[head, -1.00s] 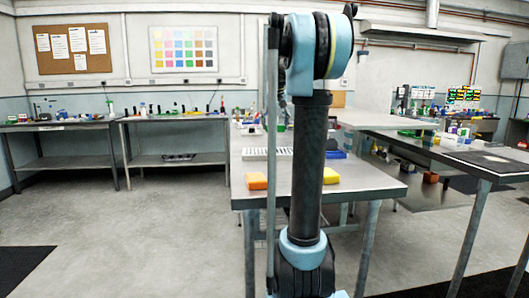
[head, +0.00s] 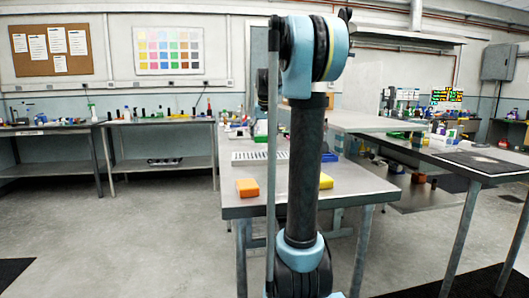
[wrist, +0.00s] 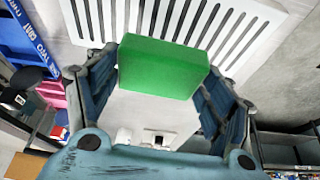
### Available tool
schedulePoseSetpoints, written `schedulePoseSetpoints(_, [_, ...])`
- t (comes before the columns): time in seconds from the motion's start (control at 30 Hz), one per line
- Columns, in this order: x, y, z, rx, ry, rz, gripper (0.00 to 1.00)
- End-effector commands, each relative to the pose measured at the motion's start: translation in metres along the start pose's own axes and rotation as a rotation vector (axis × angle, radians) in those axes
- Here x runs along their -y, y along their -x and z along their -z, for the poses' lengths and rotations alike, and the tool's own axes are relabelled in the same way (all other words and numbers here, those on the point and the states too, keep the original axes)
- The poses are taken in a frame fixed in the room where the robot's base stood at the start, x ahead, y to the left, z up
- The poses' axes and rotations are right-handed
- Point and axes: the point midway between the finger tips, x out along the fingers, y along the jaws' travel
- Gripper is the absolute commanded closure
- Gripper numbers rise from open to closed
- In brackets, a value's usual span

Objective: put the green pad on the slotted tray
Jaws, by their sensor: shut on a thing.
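The green pad (wrist: 160,68) is a flat block held between the two fingers of my gripper (wrist: 163,75) in the wrist view. The white slotted tray (wrist: 262,12) shows beyond the pad at the top of the wrist view, and the pad covers part of its slots. I cannot tell how far the pad is above the tray. In the head view the slotted tray (head: 238,157) lies on the metal table, partly behind my arm.
An orange block (head: 247,187) and a yellow block (head: 326,181) sit near the front edge of the metal table (head: 350,183). A blue bin (wrist: 28,40) stands left of the tray in the wrist view. Bare tabletop lies around the blocks.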

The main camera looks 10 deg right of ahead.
Motion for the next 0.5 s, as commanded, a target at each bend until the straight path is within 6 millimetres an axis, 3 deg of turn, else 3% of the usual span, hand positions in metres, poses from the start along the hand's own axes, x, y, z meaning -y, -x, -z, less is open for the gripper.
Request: schedulePoseSetpoints(0.5, [0.0, -0.048, -0.019, 0.0, 0.0, 0.0, 0.48])
